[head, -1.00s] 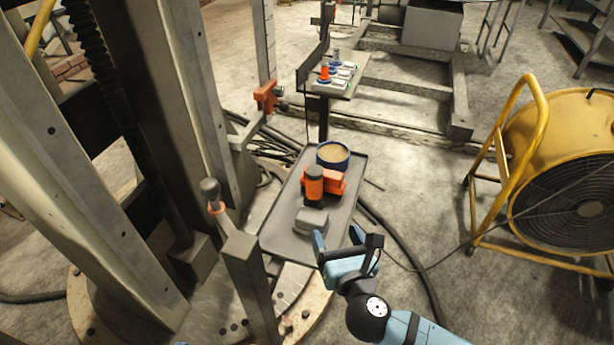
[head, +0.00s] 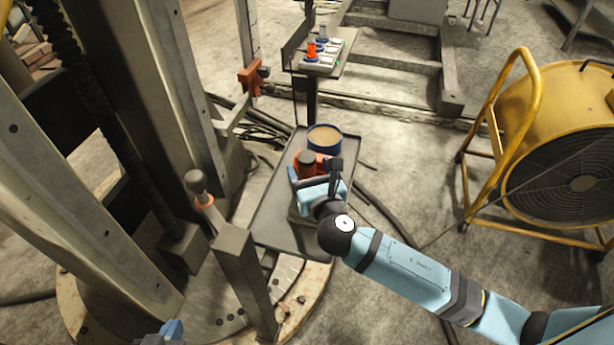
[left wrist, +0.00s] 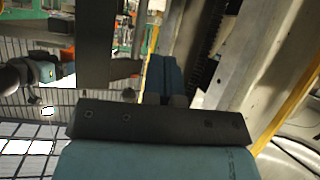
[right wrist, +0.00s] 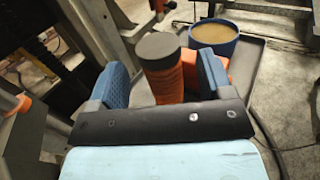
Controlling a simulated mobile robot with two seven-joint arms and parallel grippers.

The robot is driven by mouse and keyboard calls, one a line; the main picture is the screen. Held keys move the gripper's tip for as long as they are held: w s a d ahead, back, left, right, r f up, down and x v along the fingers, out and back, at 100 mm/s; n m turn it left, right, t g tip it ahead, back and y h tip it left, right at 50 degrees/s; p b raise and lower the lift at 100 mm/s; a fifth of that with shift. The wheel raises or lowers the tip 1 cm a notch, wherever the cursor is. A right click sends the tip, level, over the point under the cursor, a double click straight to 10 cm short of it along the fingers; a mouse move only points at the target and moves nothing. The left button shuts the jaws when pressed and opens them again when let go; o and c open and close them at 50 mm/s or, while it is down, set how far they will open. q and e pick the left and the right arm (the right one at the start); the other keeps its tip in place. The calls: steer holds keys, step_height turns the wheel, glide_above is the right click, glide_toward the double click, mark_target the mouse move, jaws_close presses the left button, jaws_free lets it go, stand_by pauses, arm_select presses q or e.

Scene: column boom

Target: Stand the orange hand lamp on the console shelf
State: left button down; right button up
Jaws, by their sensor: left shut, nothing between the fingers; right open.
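The orange hand lamp (head: 306,164), an upright orange cylinder with a dark cap, stands on the grey tray (head: 280,232), partly hidden by my right gripper. In the right wrist view the lamp (right wrist: 164,70) shows between the two blue fingers of my right gripper (right wrist: 164,82), which is open with gaps beside the lamp. In the head view my right gripper (head: 318,188) is over the tray, at the lamp's near side. My left gripper (head: 172,329) is at the bottom edge, away from the tray; its fingers are together and empty in the left wrist view (left wrist: 164,75).
A blue tub (head: 325,139) stands behind the lamp, with another orange object (right wrist: 217,66) beside it. A small post-mounted shelf (head: 335,66) carrying orange and blue knobs stands further back. A lever (head: 198,190) and steel column are left; a yellow fan (head: 560,140) is right.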

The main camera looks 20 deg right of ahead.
mark_target(305, 158)
steer(key=w, duration=0.4)
steer(key=shift+w+d+f+b, duration=0.1)
steer(key=shift+f+b, duration=0.1)
steer(key=shift+b, duration=0.15)
steer(key=c, duration=1.3)
steer(key=shift+r, duration=0.15)
